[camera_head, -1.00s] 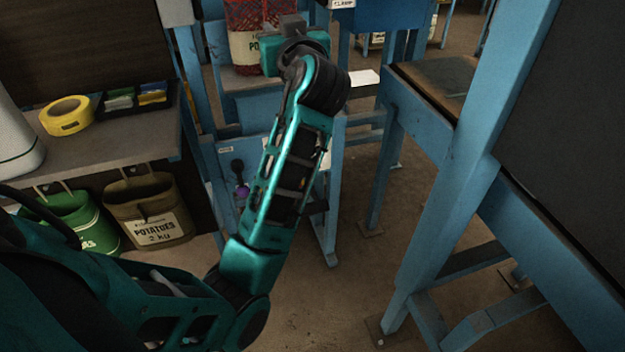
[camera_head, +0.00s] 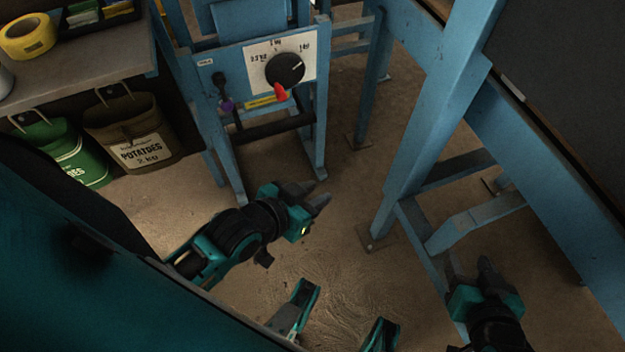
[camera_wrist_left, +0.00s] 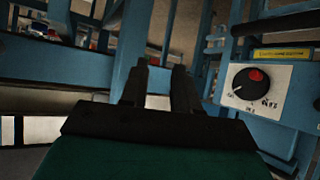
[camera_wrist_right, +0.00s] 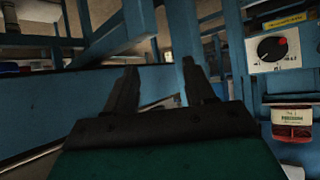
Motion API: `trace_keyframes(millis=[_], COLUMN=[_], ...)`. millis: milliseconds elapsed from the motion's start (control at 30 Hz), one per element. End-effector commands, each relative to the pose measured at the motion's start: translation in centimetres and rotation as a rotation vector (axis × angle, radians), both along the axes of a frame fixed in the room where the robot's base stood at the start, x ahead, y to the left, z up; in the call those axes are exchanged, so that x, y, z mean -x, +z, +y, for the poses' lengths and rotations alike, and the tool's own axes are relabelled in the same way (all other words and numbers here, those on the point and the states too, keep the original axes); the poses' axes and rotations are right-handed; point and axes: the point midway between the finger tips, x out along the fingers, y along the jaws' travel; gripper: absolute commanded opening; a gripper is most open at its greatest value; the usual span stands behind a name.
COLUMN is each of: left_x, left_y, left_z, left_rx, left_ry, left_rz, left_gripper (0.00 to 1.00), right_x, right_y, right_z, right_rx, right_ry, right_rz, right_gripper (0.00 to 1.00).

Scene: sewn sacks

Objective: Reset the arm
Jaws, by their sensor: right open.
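My left gripper (camera_head: 322,194) is low in the middle of the head view, above the floor and in front of the blue stand with the dial. Its two fingers show in the left wrist view (camera_wrist_left: 160,75) with a narrow gap and nothing between them. My right gripper (camera_head: 486,262) is at the lower right of the head view, beside the blue frame's lower bars; its fingers overlap there. In the right wrist view (camera_wrist_right: 160,75) they stand apart and empty. Neither gripper holds anything.
A blue stand carries a dial with a red mark (camera_head: 285,71). A blue frame leg (camera_head: 428,150) rises at right. At left are a shelf (camera_head: 100,78), yellow tape (camera_head: 28,36), a green bag (camera_head: 68,150) and a brown POTATOES bag (camera_head: 132,132). Floor between is clear.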

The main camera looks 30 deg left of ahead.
Motion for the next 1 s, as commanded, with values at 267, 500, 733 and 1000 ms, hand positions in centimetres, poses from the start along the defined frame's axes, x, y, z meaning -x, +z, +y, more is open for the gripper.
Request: trace_keyframes(millis=[267, 500, 733, 1000], left_x=[0.0, 0.6, 1.3, 1.5], left_y=[0.3, 3.8, 5.8, 5.6], left_z=[0.0, 1.3, 2.6, 2.9], left_rx=[0.0, -0.024, -0.049, -0.053], left_ry=[0.001, 0.025, 0.042, 0.046], left_rz=[0.001, 0.006, 0.007, 0.004], left_gripper=[0.3, 0.3, 0.3, 0.3], right_x=[0.0, 0.8, 1.5, 1.5], right_y=[0.4, 3.7, 5.7, 5.6], right_z=[0.0, -1.3, -2.6, -2.8], right_rx=[-0.002, 0.018, 0.046, 0.05], right_ry=[-0.001, -0.032, -0.046, -0.049], right_rz=[-0.001, 0.008, 0.009, 0.005], right_gripper=[0.54, 0.54, 0.54, 0.54])
